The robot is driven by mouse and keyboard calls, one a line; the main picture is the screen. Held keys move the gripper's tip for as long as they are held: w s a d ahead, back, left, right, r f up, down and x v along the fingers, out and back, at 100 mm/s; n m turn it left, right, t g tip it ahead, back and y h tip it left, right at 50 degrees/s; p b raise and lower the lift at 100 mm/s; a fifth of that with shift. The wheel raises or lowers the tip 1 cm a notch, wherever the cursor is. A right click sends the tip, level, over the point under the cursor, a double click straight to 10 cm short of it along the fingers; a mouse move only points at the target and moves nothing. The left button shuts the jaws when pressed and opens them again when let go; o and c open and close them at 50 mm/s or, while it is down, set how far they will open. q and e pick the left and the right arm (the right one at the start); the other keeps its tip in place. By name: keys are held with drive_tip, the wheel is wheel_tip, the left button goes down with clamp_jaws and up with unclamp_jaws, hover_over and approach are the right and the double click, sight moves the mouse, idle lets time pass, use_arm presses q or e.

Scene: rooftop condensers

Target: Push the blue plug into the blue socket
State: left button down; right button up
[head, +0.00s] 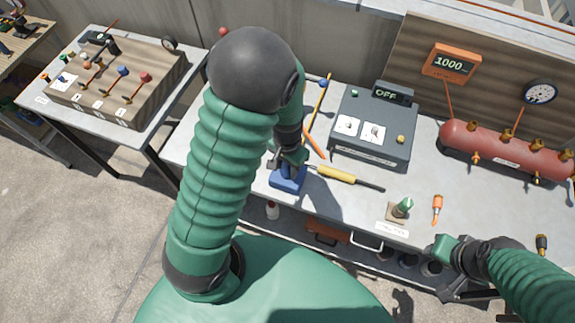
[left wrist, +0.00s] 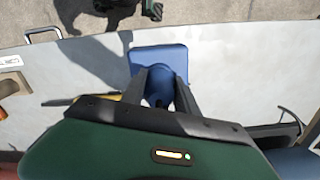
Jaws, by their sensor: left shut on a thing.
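My left gripper (head: 287,160) points down over a blue block (head: 288,178) near the front edge of the bench. In the left wrist view, the fingers (left wrist: 161,92) are shut on a round blue piece, which I take for the blue plug (left wrist: 158,88). The square blue block, apparently the blue socket (left wrist: 158,56), lies right under or beyond it. I cannot tell how deep the plug sits, as the fingers and wrist hide the joint. My right gripper (head: 455,270) is at the lower right by the bench front; its jaws are unclear.
A yellow-handled tool (head: 340,176) lies just right of the blue block. Behind it stands a grey box (head: 374,128) with an OFF display. A green part on a small stand (head: 401,208) and an orange-topped piece (head: 437,208) are further right. A red tank (head: 505,150) stands at the right.

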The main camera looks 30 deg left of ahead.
use_arm(q)
drive_tip(key=c, duration=0.9)
unclamp_jaws()
drive_tip(key=shift+o, duration=0.2)
wheel_tip(320, 180, up, 17)
drive_tip(key=p, duration=0.2)
drive_tip(key=s+d+f+t, duration=0.2)
drive_tip(key=s+d+f, duration=0.2)
drive_tip(key=shift+d+f+n+t, duration=0.3)
drive_tip(key=shift+f+n, duration=0.05)
drive_tip(key=shift+n, duration=0.05)
